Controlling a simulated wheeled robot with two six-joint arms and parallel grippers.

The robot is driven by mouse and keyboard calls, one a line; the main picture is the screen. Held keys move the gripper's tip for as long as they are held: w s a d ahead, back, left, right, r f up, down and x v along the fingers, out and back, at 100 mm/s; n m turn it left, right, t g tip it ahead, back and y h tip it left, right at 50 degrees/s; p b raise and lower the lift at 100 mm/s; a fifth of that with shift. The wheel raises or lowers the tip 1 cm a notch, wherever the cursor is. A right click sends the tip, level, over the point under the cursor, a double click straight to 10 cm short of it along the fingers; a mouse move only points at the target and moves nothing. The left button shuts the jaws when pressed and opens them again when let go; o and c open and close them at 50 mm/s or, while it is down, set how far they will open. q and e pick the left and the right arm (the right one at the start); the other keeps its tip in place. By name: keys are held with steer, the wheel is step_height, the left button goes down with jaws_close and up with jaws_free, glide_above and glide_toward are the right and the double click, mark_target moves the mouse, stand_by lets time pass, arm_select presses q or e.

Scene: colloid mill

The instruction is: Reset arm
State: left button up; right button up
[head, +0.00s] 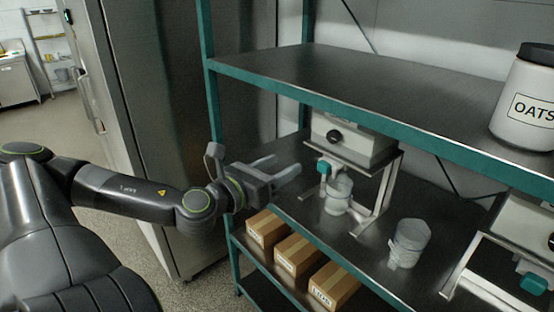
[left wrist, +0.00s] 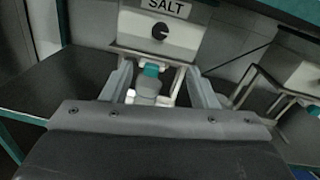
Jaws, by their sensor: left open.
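My left gripper (head: 277,172) is open and empty, held at the front edge of the middle shelf. The salt dispenser (head: 350,140) stands on that shelf just beyond it, with a black knob and a teal outlet. In the left wrist view the SALT label on the dispenser (left wrist: 160,28) shows between and above the open fingers (left wrist: 160,85). A clear cup (head: 338,194) stands under the teal outlet, apart from the fingers. My right gripper is in neither view.
A second clear container (head: 408,243) stands on the middle shelf (head: 372,262). Another dispenser (head: 522,235) is at the right. An OATS jar (head: 524,100) stands on the top shelf (head: 390,82). Several cardboard boxes (head: 297,254) sit on the lower shelf. A tall steel cabinet (head: 165,120) stands behind my left arm.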

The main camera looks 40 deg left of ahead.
arm_select(q)
steer(key=shift+s, duration=0.1)
stand_by(0.6)
